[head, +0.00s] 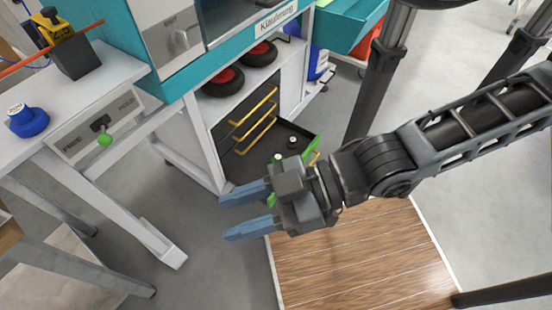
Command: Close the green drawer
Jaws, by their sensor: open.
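A low drawer with a dark inside (262,152) stands pulled out from the workbench's lower cabinet. A strip of its green front (312,146) shows at the right, with a bit of yellow beside it. My gripper hides most of the rest of that front.
Dark drawer fronts with yellow handles (254,121) sit behind the open drawer. Black-and-red reels (222,80) lie on the shelf above. A white bench (105,70) with a green knob (104,140) stands left. A wooden platform (355,255) lies below my arm.

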